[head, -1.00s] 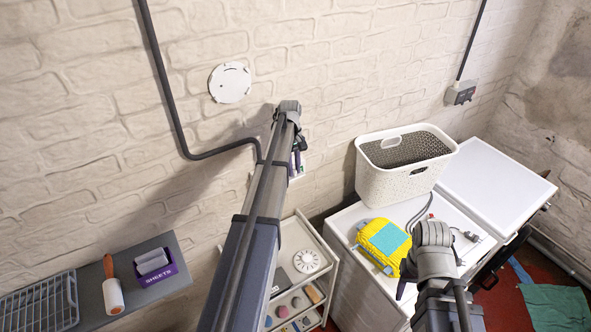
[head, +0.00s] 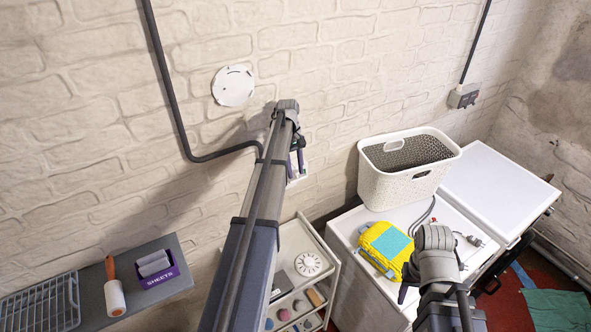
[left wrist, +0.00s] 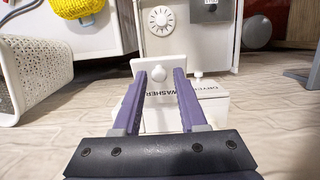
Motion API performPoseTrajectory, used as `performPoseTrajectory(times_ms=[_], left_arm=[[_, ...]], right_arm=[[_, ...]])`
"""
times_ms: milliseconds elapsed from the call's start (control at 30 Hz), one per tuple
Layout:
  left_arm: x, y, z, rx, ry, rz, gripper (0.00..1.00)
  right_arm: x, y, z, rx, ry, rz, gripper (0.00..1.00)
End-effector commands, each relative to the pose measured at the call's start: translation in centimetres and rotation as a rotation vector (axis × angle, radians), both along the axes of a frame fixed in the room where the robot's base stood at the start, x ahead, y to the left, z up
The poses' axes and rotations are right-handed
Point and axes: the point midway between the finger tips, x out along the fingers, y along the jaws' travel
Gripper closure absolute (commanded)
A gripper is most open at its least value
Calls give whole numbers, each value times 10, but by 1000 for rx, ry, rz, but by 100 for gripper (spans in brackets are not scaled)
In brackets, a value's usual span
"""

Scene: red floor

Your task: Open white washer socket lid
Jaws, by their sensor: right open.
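The white washer socket (left wrist: 160,93), marked WASHER, is at the centre of the left wrist view. Its lid (left wrist: 137,66) stands raised, facing the camera, with a round knob (left wrist: 158,73) on it. My left gripper (left wrist: 160,73) is open, with its purple fingers apart on either side of the knob; I cannot tell if they touch the lid. In the head view my left gripper (head: 297,158) is at the wall, largely hiding the socket (head: 305,160). My right gripper (head: 405,290) is open and partly hidden by its arm, beside the yellow bundle.
A closed DRYER socket (left wrist: 212,90) adjoins on the right. Below stand a white trolley (head: 333,262) and white machines bearing a basket (head: 400,190) and a yellow bundle (head: 372,240). A grey shelf (head: 95,285) is at lower left. The wall above is mostly clear.

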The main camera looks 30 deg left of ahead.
Motion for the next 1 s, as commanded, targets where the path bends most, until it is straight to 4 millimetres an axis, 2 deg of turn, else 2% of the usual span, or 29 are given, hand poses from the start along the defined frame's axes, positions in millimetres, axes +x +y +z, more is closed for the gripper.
performPoseTrajectory(times_ms=[100,367,533,733,1000], left_arm=[[0,0,0,0,0,0,48],[-1,-2,-1,9,-6,-1,48],[-9,-11,-8,108,-60,-2,48],[-19,-26,-34,349,-197,-6,48],[-18,-29,-56,595,-335,-4,48]], right_arm=[[0,0,0,0,0,0,50],[0,0,0,0,0,0,50],[0,0,-4,0,0,0,50],[0,0,-33,0,0,0,50],[0,0,-75,0,0,0,50]])
